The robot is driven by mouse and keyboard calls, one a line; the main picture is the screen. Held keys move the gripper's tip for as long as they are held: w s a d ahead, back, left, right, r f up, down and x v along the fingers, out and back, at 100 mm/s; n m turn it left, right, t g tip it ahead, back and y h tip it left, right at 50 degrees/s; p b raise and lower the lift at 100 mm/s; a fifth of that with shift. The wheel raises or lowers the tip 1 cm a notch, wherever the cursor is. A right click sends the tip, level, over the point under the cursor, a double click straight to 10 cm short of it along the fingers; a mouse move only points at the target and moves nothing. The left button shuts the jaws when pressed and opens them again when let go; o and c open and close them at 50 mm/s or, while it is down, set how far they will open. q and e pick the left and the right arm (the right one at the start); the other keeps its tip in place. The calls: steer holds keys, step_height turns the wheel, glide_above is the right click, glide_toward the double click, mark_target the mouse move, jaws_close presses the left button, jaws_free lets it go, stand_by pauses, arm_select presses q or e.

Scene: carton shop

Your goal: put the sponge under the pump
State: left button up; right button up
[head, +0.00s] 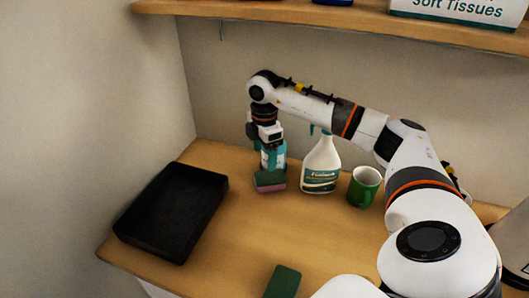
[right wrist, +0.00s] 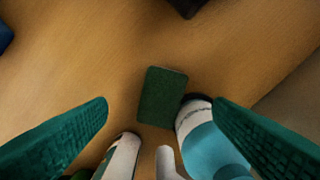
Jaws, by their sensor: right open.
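The sponge (head: 270,181), green on top and pink below, lies on the counter just in front of a teal-and-white bottle (head: 280,152), which looks like the pump. My right gripper (head: 268,150) hangs above the sponge and partly hides that bottle. In the right wrist view the green top of the sponge (right wrist: 162,97) shows beyond my open right gripper (right wrist: 163,118), between its wide-spread green fingers and apart from them. The teal-and-white bottle (right wrist: 210,145) stands beside the right-hand finger, close to the sponge. My left gripper is not in view.
A white spray bottle (head: 321,168) and a green mug (head: 364,187) stand right of the sponge. A black tray (head: 172,212) lies at the left. A dark green block (head: 283,282) is at the front edge. The middle of the wooden counter (head: 260,232) is clear. A shelf (head: 300,15) hangs above.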

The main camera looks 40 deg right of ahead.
steer(key=shift+r+b, duration=0.3)
steer(key=shift+r, duration=0.4)
step_height(320, 180, up, 6)
steer(key=shift+f+b, duration=0.25)
steer(key=shift+b, duration=0.2)
steer(key=shift+r, duration=0.5)
